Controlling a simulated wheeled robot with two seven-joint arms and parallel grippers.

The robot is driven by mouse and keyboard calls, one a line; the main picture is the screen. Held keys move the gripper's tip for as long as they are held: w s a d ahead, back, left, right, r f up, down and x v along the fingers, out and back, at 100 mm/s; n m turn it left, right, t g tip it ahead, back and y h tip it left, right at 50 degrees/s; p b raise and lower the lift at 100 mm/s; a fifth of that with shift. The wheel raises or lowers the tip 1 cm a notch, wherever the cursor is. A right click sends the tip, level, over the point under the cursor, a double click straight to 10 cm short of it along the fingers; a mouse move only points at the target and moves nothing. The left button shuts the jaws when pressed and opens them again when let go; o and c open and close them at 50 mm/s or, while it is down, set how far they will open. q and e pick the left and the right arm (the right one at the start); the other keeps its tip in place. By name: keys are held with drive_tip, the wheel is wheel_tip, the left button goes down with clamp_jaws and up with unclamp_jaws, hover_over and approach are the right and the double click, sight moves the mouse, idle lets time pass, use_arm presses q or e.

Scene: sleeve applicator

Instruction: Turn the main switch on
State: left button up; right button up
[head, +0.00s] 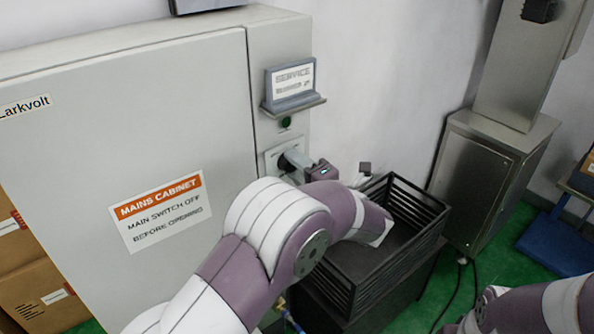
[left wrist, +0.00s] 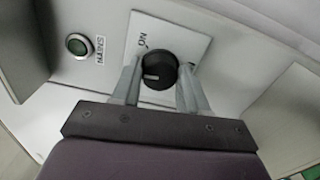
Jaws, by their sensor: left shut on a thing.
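The main switch is a round black knob (left wrist: 158,71) on a pale plate (left wrist: 192,41) in the left wrist view. The plate bears the word ON, and a light mark shows on the knob. My left gripper (left wrist: 160,80) is shut on the knob, one finger on each side. In the head view the switch plate (head: 272,162) is on the narrow side panel of the mains cabinet (head: 120,110), and my left gripper (head: 296,163) is at it. My right arm comes in at the lower right; its gripper is not seen.
A green lamp (left wrist: 77,45) labelled MAINS is beside the switch. A small shelf with a SERVICE sign (head: 291,80) juts out above it. A black slatted crate (head: 418,205) stands below and right. A steel cabinet (head: 478,190) stands farther right.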

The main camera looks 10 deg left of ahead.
use_arm(q)
drive_tip(key=shift+f+m+p, duration=0.15)
drive_tip(key=shift+m+p, duration=1.25)
drive_tip(key=shift+m, duration=3.6)
drive_tip(key=shift+f, duration=0.1)
drive_tip(key=o, duration=1.1)
drive_tip(key=shift+c, duration=0.2)
drive_tip(key=b+v, duration=0.4)
drive_tip(key=v, duration=0.8)
drive_tip(key=shift+s+d, duration=0.25)
